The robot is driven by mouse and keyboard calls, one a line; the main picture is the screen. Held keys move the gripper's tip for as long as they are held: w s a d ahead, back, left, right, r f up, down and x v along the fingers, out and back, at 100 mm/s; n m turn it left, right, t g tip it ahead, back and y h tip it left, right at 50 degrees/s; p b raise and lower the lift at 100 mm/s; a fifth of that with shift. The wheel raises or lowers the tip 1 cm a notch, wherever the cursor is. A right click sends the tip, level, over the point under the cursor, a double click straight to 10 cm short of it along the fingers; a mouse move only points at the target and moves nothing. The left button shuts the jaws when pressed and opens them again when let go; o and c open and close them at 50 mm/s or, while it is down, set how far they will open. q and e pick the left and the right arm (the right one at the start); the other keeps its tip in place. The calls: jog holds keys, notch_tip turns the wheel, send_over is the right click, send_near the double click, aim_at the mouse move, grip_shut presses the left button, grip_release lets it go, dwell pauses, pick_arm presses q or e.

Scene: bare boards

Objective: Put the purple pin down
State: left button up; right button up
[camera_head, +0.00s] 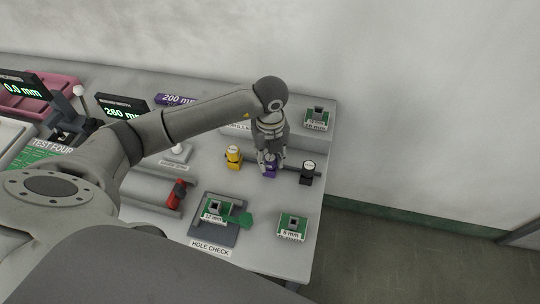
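The purple pin (271,171) stands between the yellow pin (233,157) and the black pin (308,171), in front of the raised ledge on the table (262,255). My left gripper (270,160) points down from above, with its fingers at the purple pin's upper part. The fingers are small and partly overlap the pin, so I cannot tell whether they grip it. I also cannot tell whether the pin's base touches the surface below. My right gripper does not show.
A hole check plate (214,237) with a green block lies in front. Another green block (292,226) stands right of it, and one (318,117) sits at the back right. A red-ended tool (177,193) lies left. The table's right edge is close to the black pin.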

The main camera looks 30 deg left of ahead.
aim_at(270, 157)
pick_arm(q)
jog(key=o, duration=0.4)
jog(key=shift+c, duration=0.2)
jog(key=shift+r, duration=0.5)
notch_tip(270, 157, up, 12)
jog(key=b, duration=0.2)
jog(key=shift+f+b, duration=0.25)
jog(key=shift+b, duration=0.05)
